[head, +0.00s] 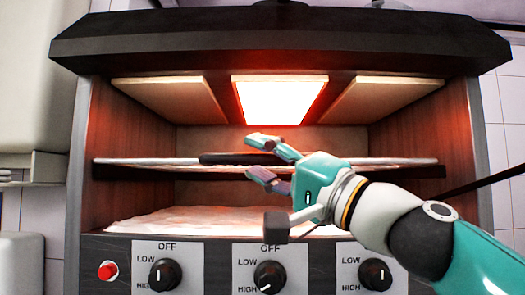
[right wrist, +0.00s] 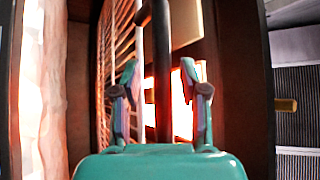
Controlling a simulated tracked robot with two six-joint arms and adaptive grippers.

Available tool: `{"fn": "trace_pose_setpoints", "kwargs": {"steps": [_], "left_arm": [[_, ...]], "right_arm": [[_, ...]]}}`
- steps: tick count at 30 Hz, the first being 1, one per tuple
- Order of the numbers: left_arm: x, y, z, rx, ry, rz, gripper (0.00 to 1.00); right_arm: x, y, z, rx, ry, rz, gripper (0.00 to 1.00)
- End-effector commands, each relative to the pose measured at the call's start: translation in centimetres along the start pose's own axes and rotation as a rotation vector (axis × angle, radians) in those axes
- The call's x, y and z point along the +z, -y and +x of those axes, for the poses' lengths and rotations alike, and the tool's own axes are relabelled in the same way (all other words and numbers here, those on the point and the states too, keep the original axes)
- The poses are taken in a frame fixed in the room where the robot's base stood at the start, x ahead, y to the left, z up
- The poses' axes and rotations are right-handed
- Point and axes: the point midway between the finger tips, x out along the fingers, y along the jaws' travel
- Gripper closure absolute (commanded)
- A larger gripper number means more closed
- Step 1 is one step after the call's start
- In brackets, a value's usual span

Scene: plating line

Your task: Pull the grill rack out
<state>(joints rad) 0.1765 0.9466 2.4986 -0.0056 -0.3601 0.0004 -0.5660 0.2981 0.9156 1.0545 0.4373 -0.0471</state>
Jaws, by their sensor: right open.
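The grill rack (head: 140,161) is a thin, light metal rack lying level inside the grill, with a black bar handle (head: 222,159) along its front. In the right wrist view the rack's wires (right wrist: 113,50) run up the picture and the dark handle (right wrist: 161,45) stands between my fingers. My right gripper (head: 256,158) is open at the handle, one finger above it and one below in the head view. I cannot tell whether the fingers touch it. The gripper and wrist hide part of the rack's right half. My left gripper is out of view.
The grill housing (head: 455,150) has wooden-looking side walls and a dark overhanging hood (head: 270,42). A heater panel (head: 280,100) glows at the top middle. A pale crumpled lining (head: 180,219) covers the bottom. Several knobs (head: 164,275) and a red button (head: 108,271) line the front.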

Motion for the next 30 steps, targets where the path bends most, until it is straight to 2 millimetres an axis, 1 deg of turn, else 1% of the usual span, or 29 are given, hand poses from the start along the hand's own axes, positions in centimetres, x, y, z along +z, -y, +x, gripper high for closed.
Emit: {"fn": "trace_pose_setpoints", "kwargs": {"steps": [8,15,16,26,30], "left_arm": [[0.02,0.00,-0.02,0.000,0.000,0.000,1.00],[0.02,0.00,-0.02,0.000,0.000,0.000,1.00],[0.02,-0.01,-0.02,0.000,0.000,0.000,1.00],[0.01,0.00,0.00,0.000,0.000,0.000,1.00],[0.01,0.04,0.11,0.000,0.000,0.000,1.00]], "right_arm": [[-0.10,-0.04,-0.09,0.002,-0.004,-0.002,0.57],[-0.18,-0.08,-0.15,0.004,-0.005,-0.003,0.97],[-0.18,-0.09,-0.15,0.004,-0.006,-0.003,1.00],[-0.18,-0.20,-0.18,0.006,-0.005,-0.003,1.00],[0.20,-0.09,-0.23,0.005,-0.001,-0.002,1.00]]}}
